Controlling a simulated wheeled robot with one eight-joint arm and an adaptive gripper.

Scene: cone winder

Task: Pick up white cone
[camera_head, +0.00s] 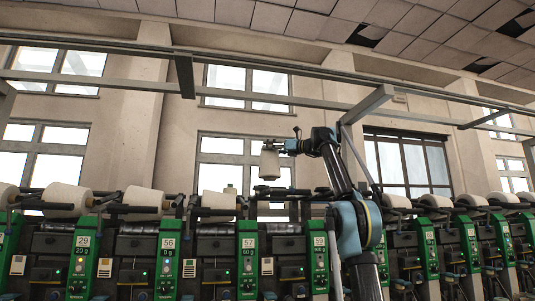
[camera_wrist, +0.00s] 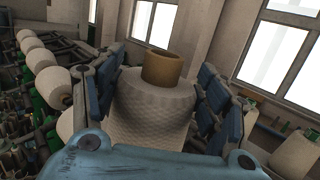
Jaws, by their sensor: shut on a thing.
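My gripper (camera_head: 280,147) is raised above the row of winder units and is shut on a white cone (camera_head: 269,163). In the wrist view the held white cone (camera_wrist: 152,108) sits between the two blue finger pads of my gripper (camera_wrist: 160,95), with its brown tube end (camera_wrist: 162,67) showing at the top. The near side of the cone is partly hidden by the blue gripper body. In the head view the cone hangs in front of the window, apart from the machine.
The cone winder has green numbered panels (camera_head: 249,258) and more white cones along its top, including one at left (camera_head: 67,199), another (camera_head: 142,200) and another (camera_head: 217,204). A grey metal rail and post frame (camera_head: 371,103) spans overhead and beside my arm.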

